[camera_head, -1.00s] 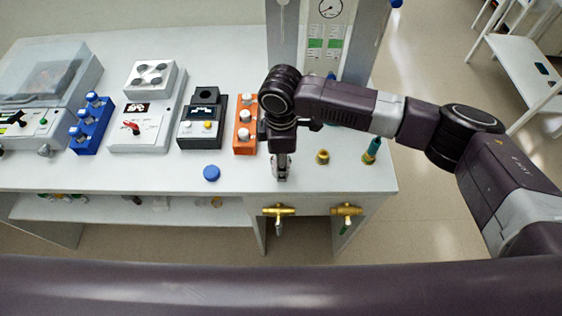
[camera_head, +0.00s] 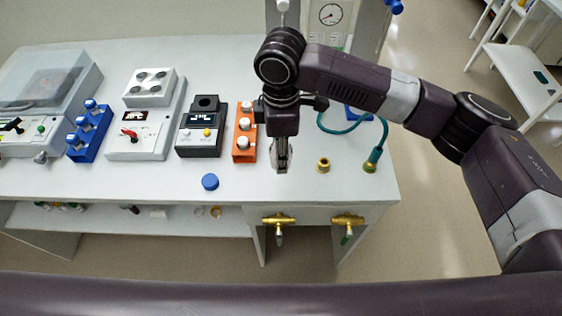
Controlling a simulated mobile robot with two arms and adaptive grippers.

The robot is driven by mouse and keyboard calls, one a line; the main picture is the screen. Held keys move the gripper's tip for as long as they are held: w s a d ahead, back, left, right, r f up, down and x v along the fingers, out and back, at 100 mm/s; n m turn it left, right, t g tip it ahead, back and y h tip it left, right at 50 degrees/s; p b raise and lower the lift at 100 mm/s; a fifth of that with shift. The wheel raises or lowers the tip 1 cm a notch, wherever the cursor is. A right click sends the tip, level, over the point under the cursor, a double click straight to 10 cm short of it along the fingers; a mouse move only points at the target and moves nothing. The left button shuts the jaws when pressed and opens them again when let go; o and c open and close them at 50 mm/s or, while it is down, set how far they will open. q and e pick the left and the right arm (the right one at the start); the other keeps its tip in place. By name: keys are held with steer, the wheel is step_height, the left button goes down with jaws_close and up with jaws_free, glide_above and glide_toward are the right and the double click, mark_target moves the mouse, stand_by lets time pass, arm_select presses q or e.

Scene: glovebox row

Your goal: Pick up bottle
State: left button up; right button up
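Small bottles with white caps stand in an orange rack (camera_head: 244,152) on the bench, just left of my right gripper. Bottles with blue caps stand in a blue rack (camera_head: 87,141) farther left. I cannot tell which bottle the task means. My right gripper (camera_head: 282,167) points down over the bench, right of the orange rack and apart from its bottles. Its fingers look close together, seen nearly edge-on; whether they are open or shut is unclear. I see no bottle in it. My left gripper is not in view.
Left of the orange rack stand a dark device (camera_head: 201,137) and a white device (camera_head: 144,142). A blue cap (camera_head: 210,181) lies on the bench (camera_head: 130,181). Brass fittings (camera_head: 324,165) and a teal hose (camera_head: 375,156) are on the right. Brass valves (camera_head: 279,221) project at the front.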

step_height(320, 180, up, 12)
steer(key=b, duration=0.2)
steer(key=shift+f, duration=0.15)
stand_by(0.4)
